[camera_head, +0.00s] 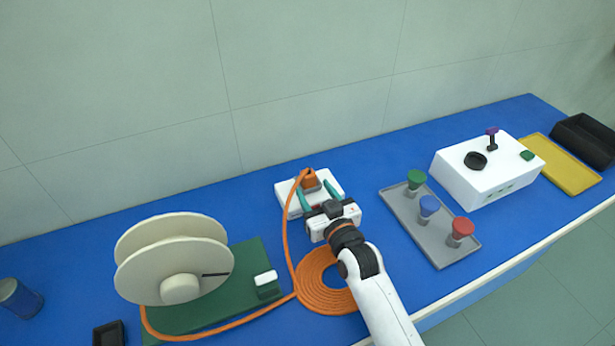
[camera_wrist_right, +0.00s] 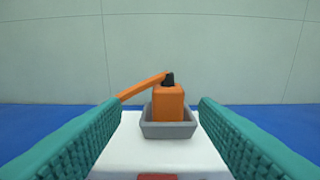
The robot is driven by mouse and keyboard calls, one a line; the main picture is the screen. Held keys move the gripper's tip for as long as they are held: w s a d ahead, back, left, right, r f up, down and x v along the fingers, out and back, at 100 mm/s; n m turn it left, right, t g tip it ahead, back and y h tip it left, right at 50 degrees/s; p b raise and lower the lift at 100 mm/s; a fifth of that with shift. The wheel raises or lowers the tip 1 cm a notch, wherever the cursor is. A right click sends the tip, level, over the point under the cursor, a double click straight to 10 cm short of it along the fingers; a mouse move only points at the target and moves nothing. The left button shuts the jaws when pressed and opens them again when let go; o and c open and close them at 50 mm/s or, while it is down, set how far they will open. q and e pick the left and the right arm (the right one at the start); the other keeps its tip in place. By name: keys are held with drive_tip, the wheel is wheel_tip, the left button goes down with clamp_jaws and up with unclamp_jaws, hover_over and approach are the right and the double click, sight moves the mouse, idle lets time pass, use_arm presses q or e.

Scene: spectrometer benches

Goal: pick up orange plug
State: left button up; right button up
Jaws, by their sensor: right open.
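The orange plug (camera_head: 309,179) stands upright at the back of a white base on the blue bench, with an orange cable leaving its top. In the right wrist view the plug (camera_wrist_right: 168,103) sits in a small grey socket tray (camera_wrist_right: 168,130), between the two teal fingers and beyond their tips. My right gripper (camera_head: 313,192) is open over the white base (camera_head: 284,190), its fingers pointing at the plug and not closed on it. The right wrist view shows the open fingers (camera_wrist_right: 158,112) on either side. My left gripper is out of view.
The orange cable coil (camera_head: 312,283) lies by my right arm and runs to a cream reel (camera_head: 160,268) on a green base (camera_head: 250,253). A grey tray (camera_head: 437,249) with green, blue and red-topped pieces stands right. A white box (camera_head: 490,175) stands farther right.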

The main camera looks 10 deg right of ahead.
sight(311, 180)
drive_tip(key=shift+w+a, duration=0.1)
drive_tip(key=shift+w, duration=0.65)
drive_tip(key=x, duration=0.2)
drive_tip(key=p+x, duration=0.1)
drive_tip(key=x, duration=0.1)
drive_tip(key=shift+w+d, duration=0.2)
drive_tip(key=shift+d, duration=0.15)
drive_tip(key=shift+w, duration=0.3)
drive_tip(key=shift+a, duration=0.1)
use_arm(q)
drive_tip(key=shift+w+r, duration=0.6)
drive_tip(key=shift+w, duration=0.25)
use_arm(e)
drive_tip(key=c, duration=1.1)
